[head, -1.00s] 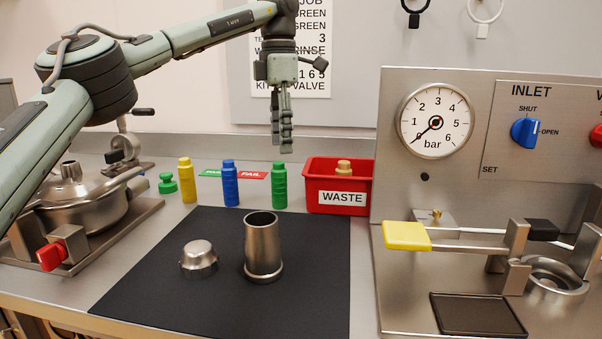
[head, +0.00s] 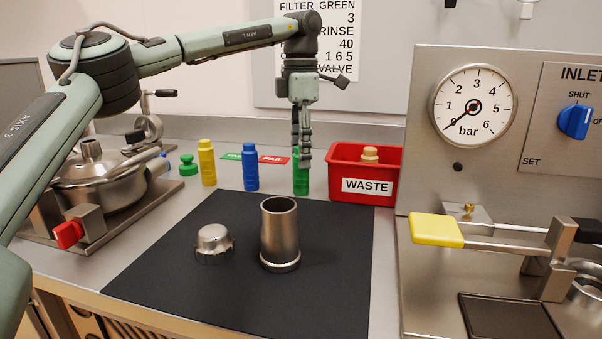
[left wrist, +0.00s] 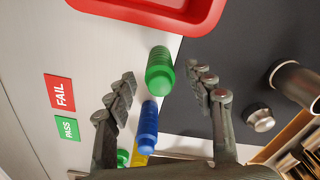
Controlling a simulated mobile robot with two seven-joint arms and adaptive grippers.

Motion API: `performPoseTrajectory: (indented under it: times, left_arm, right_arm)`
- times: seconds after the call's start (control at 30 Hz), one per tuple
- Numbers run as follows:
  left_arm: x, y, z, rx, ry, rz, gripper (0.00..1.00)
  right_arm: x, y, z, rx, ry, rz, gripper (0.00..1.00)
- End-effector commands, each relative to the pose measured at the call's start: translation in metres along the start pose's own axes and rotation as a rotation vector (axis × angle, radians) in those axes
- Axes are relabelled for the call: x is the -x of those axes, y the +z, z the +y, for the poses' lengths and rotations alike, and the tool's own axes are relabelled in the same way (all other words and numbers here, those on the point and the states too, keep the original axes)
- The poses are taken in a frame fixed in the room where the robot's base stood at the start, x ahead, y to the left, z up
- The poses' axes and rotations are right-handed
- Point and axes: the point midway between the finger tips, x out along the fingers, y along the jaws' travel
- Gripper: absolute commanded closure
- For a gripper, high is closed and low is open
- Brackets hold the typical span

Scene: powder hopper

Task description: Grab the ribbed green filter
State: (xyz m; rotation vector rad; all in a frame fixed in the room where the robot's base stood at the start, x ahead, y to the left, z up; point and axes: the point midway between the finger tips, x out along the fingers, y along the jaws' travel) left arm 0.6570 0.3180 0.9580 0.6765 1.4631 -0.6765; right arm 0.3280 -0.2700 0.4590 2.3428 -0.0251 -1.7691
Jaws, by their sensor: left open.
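The ribbed green filter (head: 301,180) stands upright at the back of the counter, between the blue filter and the red bin. In the left wrist view the green filter (left wrist: 160,72) lies between and ahead of the two spread fingers. My left gripper (head: 302,160) is open and points down, right above the green filter, partly hiding its top in the head view. The left wrist view shows the open left gripper (left wrist: 165,88) with nothing between its fingertips that they touch. My right gripper is in neither view.
A blue filter (head: 250,168) and a yellow filter (head: 207,163) stand to the left, with a small green piece (head: 188,165) beyond. The red WASTE bin (head: 345,158) is close on the right. A metal cylinder (head: 280,228) and cap (head: 213,242) stand on the black mat (head: 330,285).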

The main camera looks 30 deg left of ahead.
Motion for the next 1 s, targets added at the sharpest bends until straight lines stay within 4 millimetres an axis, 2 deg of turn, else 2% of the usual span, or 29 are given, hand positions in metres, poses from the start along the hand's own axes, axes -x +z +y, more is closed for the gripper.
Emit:
performPoseTrajectory:
  times: [0.1,0.53,0.83,1.0]
  left_arm:
    - [0.0,0.0,0.0,0.0,0.0,0.0,0.46]
    - [0.001,0.0,0.0,0.0,0.0,0.0,0.99]
    - [0.003,0.001,0.0,0.0,0.001,-0.001,0.99]
    - [0.017,0.001,0.0,0.0,0.001,-0.002,0.99]
  right_arm:
    - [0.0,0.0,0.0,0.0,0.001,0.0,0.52]
    - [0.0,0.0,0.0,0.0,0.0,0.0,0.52]
    - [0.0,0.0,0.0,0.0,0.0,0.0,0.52]
    - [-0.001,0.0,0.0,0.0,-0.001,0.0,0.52]
